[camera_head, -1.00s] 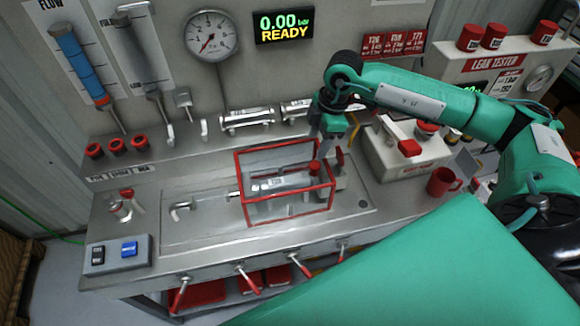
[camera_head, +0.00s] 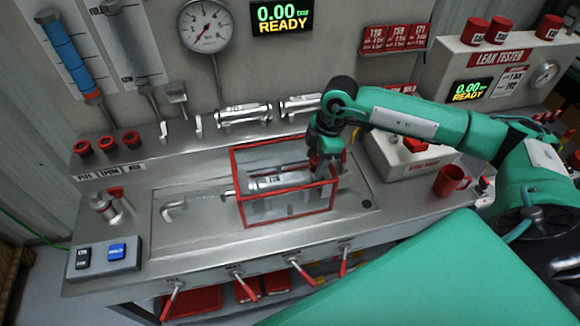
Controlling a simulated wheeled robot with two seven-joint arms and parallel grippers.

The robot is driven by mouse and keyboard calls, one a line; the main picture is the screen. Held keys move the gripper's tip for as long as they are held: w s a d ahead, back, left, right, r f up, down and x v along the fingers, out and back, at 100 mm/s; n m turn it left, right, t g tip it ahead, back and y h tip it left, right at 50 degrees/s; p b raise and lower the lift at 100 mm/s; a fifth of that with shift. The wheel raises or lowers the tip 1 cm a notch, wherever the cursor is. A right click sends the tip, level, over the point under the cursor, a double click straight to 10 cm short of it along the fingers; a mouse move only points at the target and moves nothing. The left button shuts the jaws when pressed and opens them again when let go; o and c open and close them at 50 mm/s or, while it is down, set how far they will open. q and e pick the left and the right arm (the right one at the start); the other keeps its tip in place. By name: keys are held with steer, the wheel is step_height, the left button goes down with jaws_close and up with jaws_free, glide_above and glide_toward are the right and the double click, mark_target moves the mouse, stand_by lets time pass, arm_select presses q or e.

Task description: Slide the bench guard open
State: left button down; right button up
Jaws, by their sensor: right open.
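The bench guard (camera_head: 286,189) is a clear box with a red frame, standing over the middle of the steel bench (camera_head: 200,240). A silver cylinder part (camera_head: 278,181) with a label lies inside it and shows through the clear panels. My right gripper (camera_head: 326,167) points down at the right end of the guard, close to its upper right corner. Its jaws are open, with red parts beside the fingers. I cannot tell whether it touches the frame. My left gripper is not in view.
A leak tester (camera_head: 480,60) and a white box with a red handle (camera_head: 400,155) stand right, near a red mug (camera_head: 451,180). Silver cylinders (camera_head: 243,114) lie on the back ledge.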

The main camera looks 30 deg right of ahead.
mark_target(285, 175)
steer(key=c, duration=0.8)
steer(key=shift+a, duration=0.15)
steer(key=shift+w+a, duration=0.2)
steer(key=shift+a, duration=0.6)
steer(key=shift+w+a, duration=0.2)
steer(key=shift+a, duration=0.7)
steer(key=shift+w+a, duration=0.2)
steer(key=shift+a, duration=0.6)
steer(key=shift+w+a, duration=0.2)
steer(key=shift+a, duration=0.7)
